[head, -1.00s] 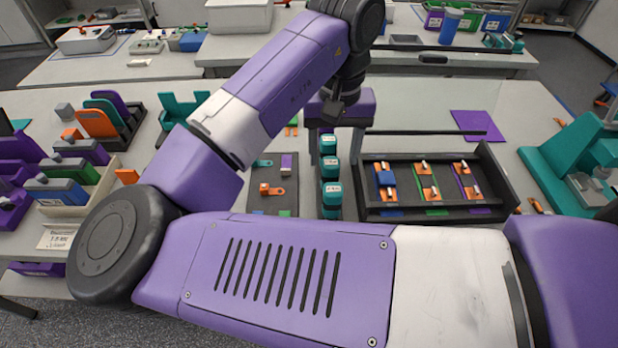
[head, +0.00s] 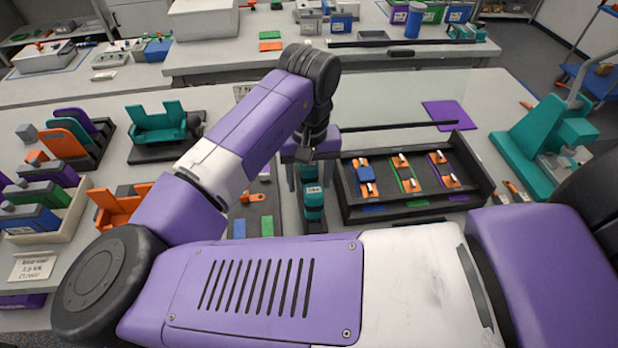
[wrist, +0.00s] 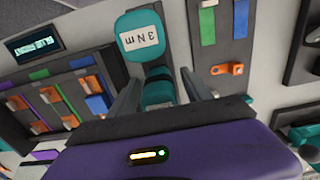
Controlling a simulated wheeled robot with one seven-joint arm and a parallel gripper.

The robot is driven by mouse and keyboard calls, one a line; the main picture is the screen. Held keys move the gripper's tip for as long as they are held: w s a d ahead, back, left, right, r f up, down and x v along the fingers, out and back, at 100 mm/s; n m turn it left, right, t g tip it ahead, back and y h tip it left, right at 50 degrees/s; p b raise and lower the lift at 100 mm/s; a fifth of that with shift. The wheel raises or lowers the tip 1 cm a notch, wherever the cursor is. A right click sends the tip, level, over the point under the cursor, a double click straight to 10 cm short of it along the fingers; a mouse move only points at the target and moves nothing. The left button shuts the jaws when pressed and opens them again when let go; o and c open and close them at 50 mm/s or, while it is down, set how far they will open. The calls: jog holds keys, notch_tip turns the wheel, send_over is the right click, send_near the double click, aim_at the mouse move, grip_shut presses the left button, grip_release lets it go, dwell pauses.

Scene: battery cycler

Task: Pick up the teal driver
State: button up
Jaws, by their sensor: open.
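A teal driver (wrist: 140,35) with a white "3 Nm" label shows large in the wrist view, just beyond my fingertips. More teal parts show behind it, between my fingers; I cannot tell whether they are other drivers. My gripper (wrist: 159,78) is open, with one dark finger on each side of the teal parts. In the head view its purple body (head: 311,146) sits over the far end of the row, partly hiding it.
A dark tray (head: 481,195) with orange clips on coloured strips stands right of the row. A dark board (head: 265,204) with an orange part lies to its left. A teal press (head: 535,140) stands farther right, and an orange cradle (head: 120,207) is at the left.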

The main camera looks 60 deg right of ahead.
grip_shut()
jog(key=shift+r, duration=0.15)
